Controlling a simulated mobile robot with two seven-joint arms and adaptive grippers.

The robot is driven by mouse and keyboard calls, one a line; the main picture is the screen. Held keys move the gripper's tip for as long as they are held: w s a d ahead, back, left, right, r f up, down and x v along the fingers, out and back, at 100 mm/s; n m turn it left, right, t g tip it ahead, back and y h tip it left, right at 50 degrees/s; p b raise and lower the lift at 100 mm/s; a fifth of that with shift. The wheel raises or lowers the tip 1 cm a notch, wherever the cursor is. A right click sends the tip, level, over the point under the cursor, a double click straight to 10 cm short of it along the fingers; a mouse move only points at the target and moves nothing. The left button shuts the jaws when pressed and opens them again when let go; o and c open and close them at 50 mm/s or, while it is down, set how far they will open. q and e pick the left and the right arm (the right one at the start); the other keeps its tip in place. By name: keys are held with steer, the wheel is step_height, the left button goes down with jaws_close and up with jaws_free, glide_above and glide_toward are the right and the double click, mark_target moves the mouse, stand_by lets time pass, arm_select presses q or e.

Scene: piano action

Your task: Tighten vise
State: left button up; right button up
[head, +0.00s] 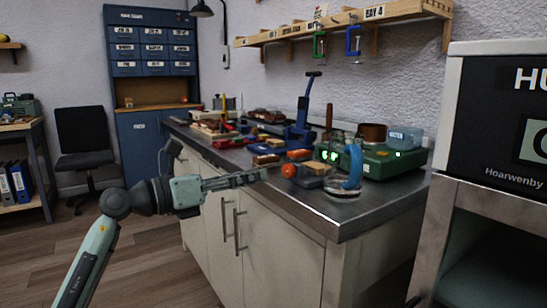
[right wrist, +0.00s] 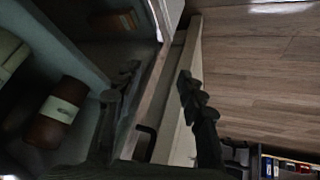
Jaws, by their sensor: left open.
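A blue vise (head: 300,128) stands on the metal-topped workbench (head: 345,222), towards the back near the wall. Its upright blue part rises above the clutter, and its lower part is partly hidden by things in front. My left gripper (head: 262,176) is in front of the bench's front edge, pointing right, apart from the vise. It is open and I see nothing in it. My right gripper (right wrist: 158,74) shows in the right wrist view with its two dark fingers apart and nothing between them. The vise is not in that view.
A green device (head: 385,163), a glass jar with a blue item (head: 351,166) and an orange-red round thing (head: 289,170) crowd the bench's near end. A brown labelled cylinder (right wrist: 57,112) lies left of my right gripper. Wooden floor is clear left of the bench.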

mark_target(285, 169)
arm_select(q)
steer(key=x, duration=0.7)
steer(key=shift+w+d, duration=0.2)
steer(key=shift+d, duration=0.1)
arm_select(e)
steer(key=s+d+g, duration=0.1)
steer(key=s+d+f, duration=0.1)
steer(key=s, duration=0.1)
steer(key=shift+g+h, duration=0.3)
steer(key=shift+g, duration=0.1)
arm_select(q)
jaws_close()
arm_select(e)
steer(key=shift+w, duration=0.15)
